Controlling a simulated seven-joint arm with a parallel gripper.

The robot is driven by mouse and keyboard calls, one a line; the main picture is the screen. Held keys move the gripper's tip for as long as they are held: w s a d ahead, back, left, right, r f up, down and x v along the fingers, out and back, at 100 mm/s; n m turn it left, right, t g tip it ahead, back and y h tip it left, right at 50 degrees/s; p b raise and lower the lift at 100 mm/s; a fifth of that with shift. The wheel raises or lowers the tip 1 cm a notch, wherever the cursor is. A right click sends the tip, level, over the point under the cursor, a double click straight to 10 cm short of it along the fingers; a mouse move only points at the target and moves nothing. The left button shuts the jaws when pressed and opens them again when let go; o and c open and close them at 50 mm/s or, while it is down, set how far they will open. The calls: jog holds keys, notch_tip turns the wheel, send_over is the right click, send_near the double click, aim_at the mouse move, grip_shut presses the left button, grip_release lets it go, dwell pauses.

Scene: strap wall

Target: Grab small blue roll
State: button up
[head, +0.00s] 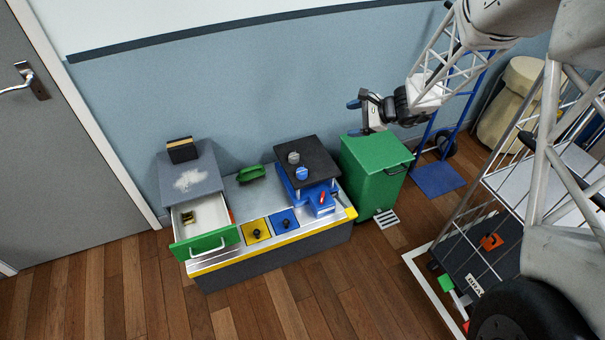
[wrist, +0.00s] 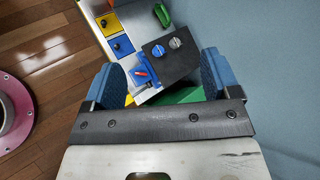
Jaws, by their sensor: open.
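The small blue roll (head: 302,173) sits on the black top (head: 314,153) of a raised stand on the workbench. A grey roll (head: 293,158) of similar size sits close behind it. In the wrist view the blue roll (wrist: 158,51) lies between the blue fingers in the picture, well beyond them, with the grey roll (wrist: 175,43) to its right. My gripper (head: 360,116) is open and empty. It hangs above and to the right of the stand, over the back of the green bin, apart from both rolls.
The green bin (head: 372,172) stands right of the bench. Under the black top is a blue box with a red-handled item (head: 322,198). A drawer with a green front (head: 206,243) is open at left. A green object (head: 251,174) lies behind yellow and blue panels.

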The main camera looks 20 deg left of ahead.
jog(key=w+a+f+m+t+y, duration=0.1)
jog(key=w+a+f+m, duration=0.3)
jog(key=f, duration=0.6)
jog(key=w+a+f+m+t, duration=0.25)
jog(key=a+f, duration=0.25)
jog(key=f, duration=0.5)
jog(key=w+a+f+m+y, duration=0.1)
jog(key=w+a+f+m, duration=0.3)
jog(key=f, duration=0.6)
jog(key=m+t+h, duration=0.1)
jog(key=m+t, duration=0.1)
send_near(302, 172)
jog(key=x, duration=0.3)
jog(key=shift+w+d, duration=0.1)
jog(key=shift+d, duration=0.05)
jog(key=shift+x, duration=1.3)
jog(key=shift+x, duration=2.6)
jog(key=shift+c, duration=0.4)
